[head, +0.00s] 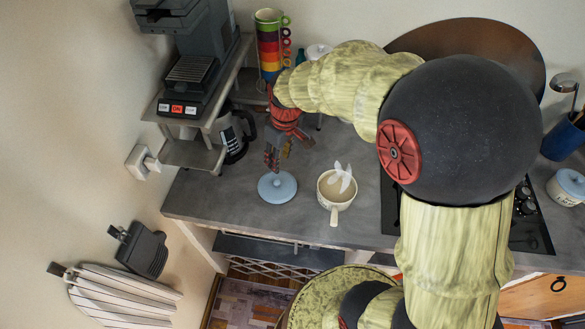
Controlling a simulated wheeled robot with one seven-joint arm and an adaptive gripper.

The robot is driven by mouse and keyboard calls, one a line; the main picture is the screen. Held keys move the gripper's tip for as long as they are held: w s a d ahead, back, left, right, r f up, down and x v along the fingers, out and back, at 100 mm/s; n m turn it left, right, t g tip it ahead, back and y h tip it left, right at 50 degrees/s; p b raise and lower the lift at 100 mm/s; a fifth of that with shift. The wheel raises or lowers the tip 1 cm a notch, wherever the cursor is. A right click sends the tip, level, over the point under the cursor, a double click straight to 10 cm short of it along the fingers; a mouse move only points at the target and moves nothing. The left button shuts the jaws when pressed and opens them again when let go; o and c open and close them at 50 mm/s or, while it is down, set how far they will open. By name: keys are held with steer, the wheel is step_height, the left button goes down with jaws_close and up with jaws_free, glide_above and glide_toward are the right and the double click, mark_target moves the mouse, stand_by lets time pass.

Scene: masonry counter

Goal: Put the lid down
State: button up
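A pale blue round lid (277,188) is near the front edge of the grey counter, left of a cream pot. My gripper (273,166), red and dark grey, points down just above and behind the lid's middle. The view is too small to tell whether its fingers touch the lid's knob, or whether the lid rests fully on the counter. The cream pot (336,205) stands uncovered to the right, its handle towards the front edge. It has white, petal-like pieces in it.
The counter (225,200) is clear around the lid. A coffee machine (190,75) stands on a shelf at the left, with a dark jug (236,140) below. Stacked coloured cups (269,45) stand behind. A dark hob (525,230), partly hidden by my arm, lies right of the pot.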

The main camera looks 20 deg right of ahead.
steer(key=s+r+m+t, duration=0.4)
steer(key=s+r+m, duration=0.1)
steer(key=s+r, duration=1.2)
steer(key=s, duration=0.3)
steer(key=shift+s+a+h, duration=0.15)
steer(key=shift+a+h, duration=0.15)
steer(key=shift+a, duration=0.05)
